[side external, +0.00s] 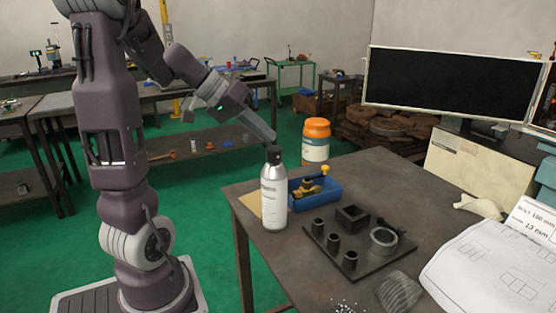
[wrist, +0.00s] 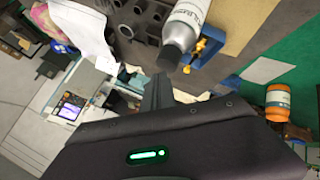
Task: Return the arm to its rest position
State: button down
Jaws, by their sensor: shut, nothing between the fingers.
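My gripper (side external: 270,136) is shut and empty, up in the air near the top of a spray bottle; it also shows in the wrist view (wrist: 157,82). In the side view the fingertips look just above the black cap, and I cannot tell the exact gap. The white and grey bottle (side external: 274,193) stands upright at the table's left part; it also shows in the wrist view (wrist: 187,24). A dark fixture plate (side external: 330,256) with several short posts, a square socket (side external: 352,216) and a ring (side external: 384,239) lies on the table (side external: 262,262).
A blue tray (side external: 331,195) with a brass part is behind the bottle. An orange-lidded jar (side external: 316,140) is further back.

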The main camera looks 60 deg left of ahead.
jog(key=s+d+m+g+h, duration=0.1)
jog(key=s+d+m+g, duration=0.15)
jog(key=d, duration=1.05)
jog(key=s+d+f+m+y, duration=0.1)
jog(key=s+d+m+y, duration=0.2)
jog(key=s+d, duration=0.5)
jog(key=s, duration=0.4)
jog(key=shift+d+f+g+y, duration=0.25)
jog(key=shift+f+g+y, duration=0.1)
jog(key=shift+y, duration=0.05)
